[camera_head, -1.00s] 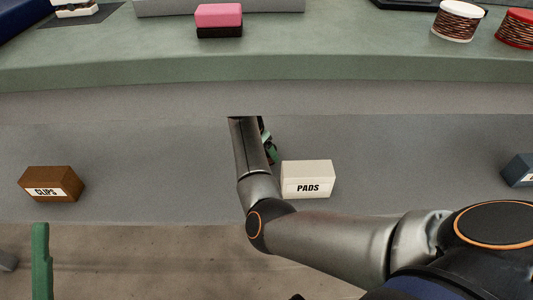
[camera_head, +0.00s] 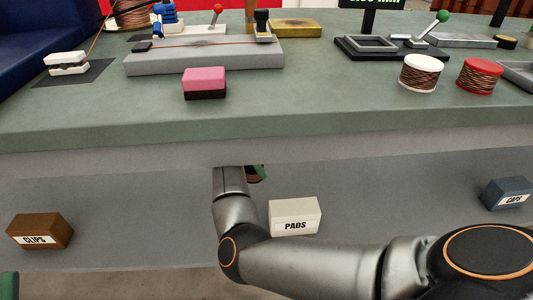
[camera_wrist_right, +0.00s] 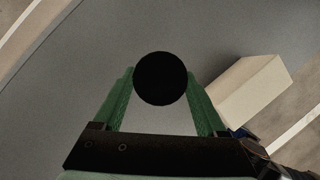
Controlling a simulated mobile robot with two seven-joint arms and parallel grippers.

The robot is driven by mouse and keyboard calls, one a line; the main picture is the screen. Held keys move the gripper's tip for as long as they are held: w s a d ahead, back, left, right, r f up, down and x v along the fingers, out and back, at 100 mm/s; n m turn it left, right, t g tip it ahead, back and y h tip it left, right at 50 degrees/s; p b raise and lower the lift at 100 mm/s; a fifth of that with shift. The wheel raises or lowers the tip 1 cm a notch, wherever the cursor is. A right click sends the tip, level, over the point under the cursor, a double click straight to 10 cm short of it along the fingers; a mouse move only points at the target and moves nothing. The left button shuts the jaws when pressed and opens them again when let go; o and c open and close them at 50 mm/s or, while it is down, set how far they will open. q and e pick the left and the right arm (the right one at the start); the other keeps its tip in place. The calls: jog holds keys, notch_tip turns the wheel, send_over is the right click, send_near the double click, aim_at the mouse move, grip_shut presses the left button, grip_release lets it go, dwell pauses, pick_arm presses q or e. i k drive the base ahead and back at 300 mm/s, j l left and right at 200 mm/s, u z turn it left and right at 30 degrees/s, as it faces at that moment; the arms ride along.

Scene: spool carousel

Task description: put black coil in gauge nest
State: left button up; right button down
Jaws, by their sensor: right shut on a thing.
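In the right wrist view, a round black coil (camera_wrist_right: 160,78) sits between the green fingers of my right gripper (camera_wrist_right: 159,82), which is shut on it. I see its flat black face. In the head view, my right gripper (camera_head: 256,174) is under the table's front edge, mostly hidden behind my own arm; a little brown shows by its green finger. The likely gauge nest is a square grey frame (camera_head: 372,43) on a black base at the back right, below a dark display; it looks empty. A green piece at the lower left corner, probably my left gripper (camera_head: 8,285), is cut off.
The green table (camera_head: 310,112) overhangs a grey shelf holding a PADS box (camera_head: 294,217), CLIPS box (camera_head: 40,232) and CAPS box (camera_head: 508,193). On top are white (camera_head: 418,73) and red (camera_head: 479,75) copper-wound coils, a pink block (camera_head: 204,80) and a grey fixture (camera_head: 205,58).

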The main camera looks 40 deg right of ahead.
aim_at(369, 45)
jog(key=k+j+z, duration=0.3)
jog(key=k, duration=0.3)
jog(key=k+z, duration=0.3)
jog(key=k, duration=0.35)
